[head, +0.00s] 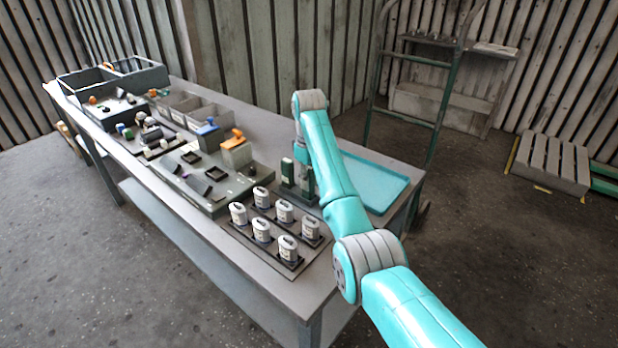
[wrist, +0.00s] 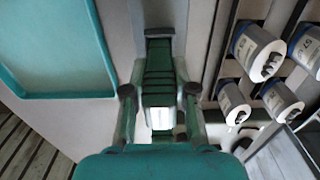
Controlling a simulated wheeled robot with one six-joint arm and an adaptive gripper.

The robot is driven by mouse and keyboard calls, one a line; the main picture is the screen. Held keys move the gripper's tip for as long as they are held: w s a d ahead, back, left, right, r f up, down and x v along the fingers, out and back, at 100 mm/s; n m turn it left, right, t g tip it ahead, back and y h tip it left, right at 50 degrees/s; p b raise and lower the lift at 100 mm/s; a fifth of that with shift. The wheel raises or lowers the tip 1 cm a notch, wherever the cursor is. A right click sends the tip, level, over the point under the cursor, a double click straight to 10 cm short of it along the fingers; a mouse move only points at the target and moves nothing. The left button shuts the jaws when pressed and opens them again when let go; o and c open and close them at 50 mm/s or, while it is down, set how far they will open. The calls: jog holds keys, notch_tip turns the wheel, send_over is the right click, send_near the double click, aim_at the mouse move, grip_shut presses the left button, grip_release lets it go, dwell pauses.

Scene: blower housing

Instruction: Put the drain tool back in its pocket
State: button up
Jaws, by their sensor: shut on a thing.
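My gripper (wrist: 160,100) points down, its two fingers closed on either side of a dark green thing with dark ribs (wrist: 159,72), which I take to be the drain tool. A bright white patch shows on its near part, between the fingers. In the head view the arm partly hides the gripper, which is low over the table between the white canisters and the teal tray. A dark green upright block (head: 287,172) stands just left of the gripper there. I cannot tell whether the held tool is inside a pocket or above it.
White canisters (head: 262,230) stand in a dark rack (head: 234,230) close beside the gripper. A teal tray (head: 385,193) lies on the other side. A grey-green fixture tray (head: 212,204), an orange-topped block (head: 236,153) and bins (head: 137,76) fill the table's left.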

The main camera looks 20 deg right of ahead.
jog(key=shift+f, duration=0.55)
jog(key=o, duration=1)
